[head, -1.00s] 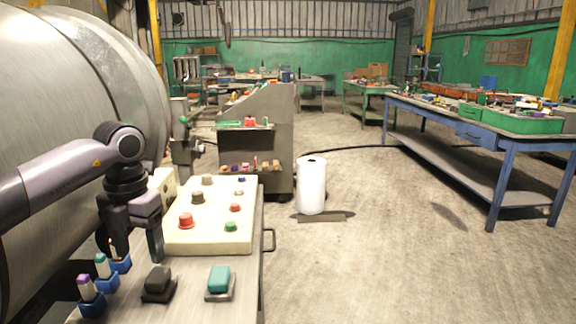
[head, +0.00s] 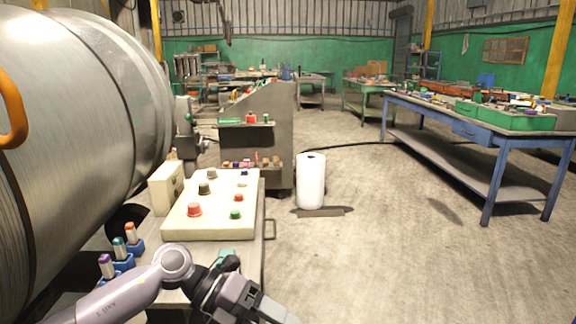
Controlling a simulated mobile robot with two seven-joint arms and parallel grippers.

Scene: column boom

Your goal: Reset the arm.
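My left arm reaches in low from the left. Its gripper (head: 258,306) is at the bottom edge, over the near end of the metal bench, and its fingertips are not clear. A teal block (head: 227,257) on the bench is partly hidden behind my wrist; the dark block beside it is hidden. A cream control panel (head: 208,232) lies beyond my gripper. It carries a red button (head: 194,209), a green button (head: 236,214), a dark knob (head: 204,188) and other small controls. My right gripper is not in view.
Purple (head: 106,265), teal (head: 119,248) and orange (head: 130,232) sticks stand in blue holders at the bench's left. A large metal cylinder (head: 80,120) fills the left side. A white cylinder (head: 311,182) stands on the floor. A blue workbench (head: 470,130) is at right, with clear floor between.

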